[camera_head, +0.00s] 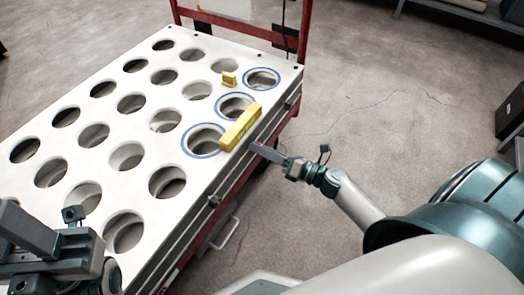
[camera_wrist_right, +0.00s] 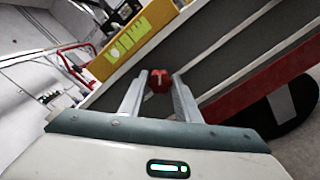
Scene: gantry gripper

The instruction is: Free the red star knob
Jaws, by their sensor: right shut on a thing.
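The red star knob (camera_wrist_right: 160,80) shows in the right wrist view, between the fingertips at the side of the layered plate. My right gripper (camera_wrist_right: 159,88) is shut on it. In the head view my right gripper (camera_head: 258,148) reaches the plate's right side edge from the right, and the knob is mostly hidden there. The pale plate (camera_head: 150,75) has rows of round holes. My left gripper (camera_head: 28,232) is at the lower left, over the plate's near corner; its finger gap is not clear.
A yellow spirit level (camera_head: 240,126) lies along the plate's edge, close to my right gripper. A small yellow block (camera_head: 229,78) is farther back. Blue rings mark several holes. A red cart frame (camera_head: 245,28) rises behind.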

